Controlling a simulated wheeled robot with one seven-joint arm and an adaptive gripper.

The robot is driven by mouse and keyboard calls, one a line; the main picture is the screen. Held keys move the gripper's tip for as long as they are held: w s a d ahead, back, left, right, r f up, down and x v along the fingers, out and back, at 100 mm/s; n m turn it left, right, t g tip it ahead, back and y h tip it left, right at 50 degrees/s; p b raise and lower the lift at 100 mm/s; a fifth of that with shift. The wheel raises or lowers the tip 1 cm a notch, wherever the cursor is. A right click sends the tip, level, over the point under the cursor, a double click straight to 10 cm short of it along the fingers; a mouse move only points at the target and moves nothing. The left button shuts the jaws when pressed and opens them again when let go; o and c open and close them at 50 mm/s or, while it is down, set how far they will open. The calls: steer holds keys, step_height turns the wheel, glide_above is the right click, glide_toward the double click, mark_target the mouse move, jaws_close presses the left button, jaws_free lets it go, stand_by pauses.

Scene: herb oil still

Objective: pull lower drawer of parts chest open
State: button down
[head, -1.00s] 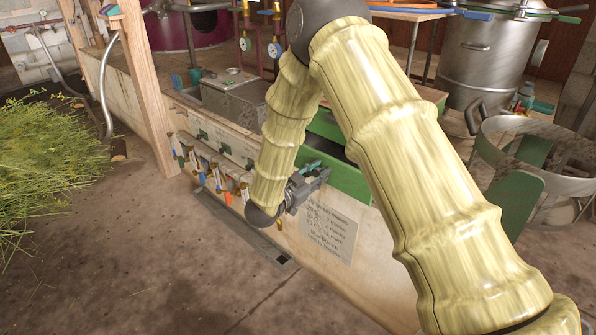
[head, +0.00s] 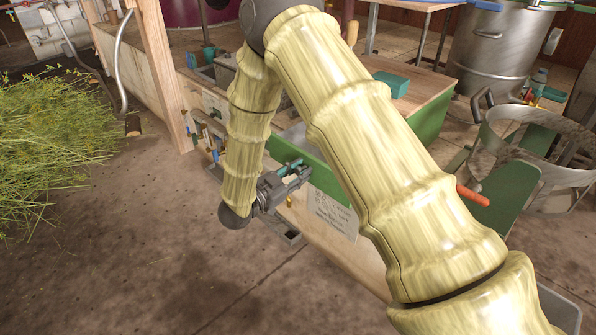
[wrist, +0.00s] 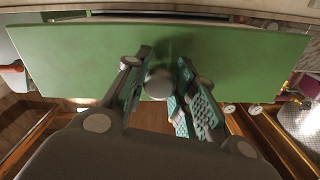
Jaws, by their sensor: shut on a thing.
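The parts chest (head: 432,112) is green with a wooden top and stands behind my arm. The green front of its lower drawer (head: 318,176) juts out toward the left, with a light grey interior showing behind it. My gripper (head: 299,169) is at this front. In the wrist view the green drawer front (wrist: 235,62) spans the picture, and my gripper's fingers (wrist: 160,92) are closed around a round grey knob (wrist: 160,82) at its middle. My arm hides much of the chest and the drawer's right part.
A low pale bench with a sign (head: 328,214) runs below the drawer. A teal block (head: 391,84) lies on the chest top. A steel vessel (head: 492,50) and a metal-rimmed basket (head: 535,160) stand right. Open floor (head: 170,230) lies front left, beside heaped herbs (head: 50,150).

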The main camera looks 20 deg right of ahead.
steer(key=c, duration=1.1)
jaws_free()
steer(key=shift+s+d+f, duration=0.1)
steer(key=shift+d, duration=0.05)
steer(key=shift+c, duration=0.2)
steer(key=shift+a, duration=0.35)
steer(key=v, duration=1.1)
steer(key=shift+a, duration=0.25)
